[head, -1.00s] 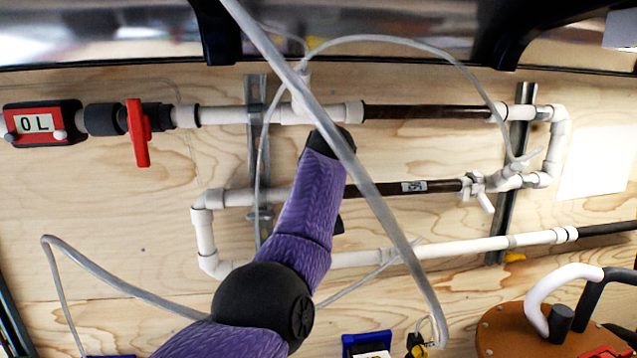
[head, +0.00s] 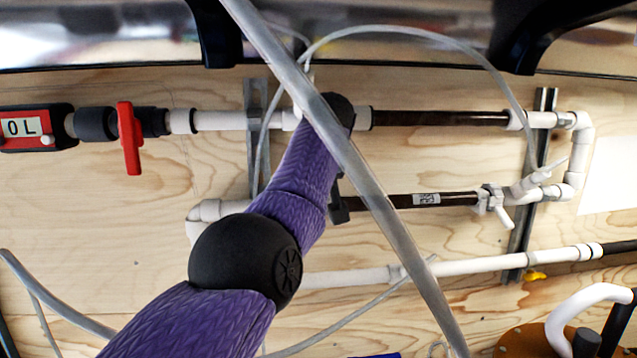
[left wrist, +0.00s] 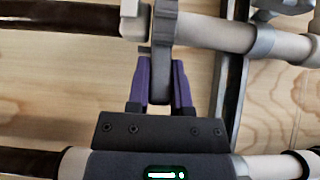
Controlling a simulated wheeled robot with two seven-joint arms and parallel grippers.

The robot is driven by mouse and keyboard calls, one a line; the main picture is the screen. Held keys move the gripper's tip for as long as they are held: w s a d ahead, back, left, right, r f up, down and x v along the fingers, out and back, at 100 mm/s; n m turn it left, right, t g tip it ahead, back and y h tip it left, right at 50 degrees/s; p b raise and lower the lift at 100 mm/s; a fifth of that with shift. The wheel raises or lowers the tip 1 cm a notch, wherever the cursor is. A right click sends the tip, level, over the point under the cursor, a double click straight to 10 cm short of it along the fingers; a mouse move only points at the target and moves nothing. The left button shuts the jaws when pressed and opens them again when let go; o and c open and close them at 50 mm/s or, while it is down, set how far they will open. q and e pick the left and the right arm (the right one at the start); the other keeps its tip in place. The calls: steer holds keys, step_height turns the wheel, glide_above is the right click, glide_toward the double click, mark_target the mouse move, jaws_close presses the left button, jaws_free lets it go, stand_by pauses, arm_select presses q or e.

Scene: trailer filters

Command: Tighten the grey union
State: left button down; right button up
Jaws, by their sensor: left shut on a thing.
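In the left wrist view, the grey union (left wrist: 164,28) sits on the white pipe line beside the end of a dark brown pipe. A grey lever-like part of it reaches down between the purple fingers of my left gripper (left wrist: 162,66), which is shut on it. In the head view, my purple left arm covers the union and most of the gripper. Only a black part of the hand shows beside the arm. My right gripper is in neither view.
White and brown pipes (head: 440,118) run along a plywood wall on metal rails. A red-handled valve (head: 130,138) and a 0 L meter (head: 30,127) are at left. A clear hose (head: 340,150) crosses in front of my arm. A brown round lid (head: 525,345) is at lower right.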

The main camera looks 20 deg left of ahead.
arm_select(q)
steer(key=c, duration=0.5)
jaws_free()
steer(key=shift+w, duration=0.1)
steer(key=b+v, duration=0.3)
steer(key=v, duration=0.7)
steer(key=shift+b, duration=0.35)
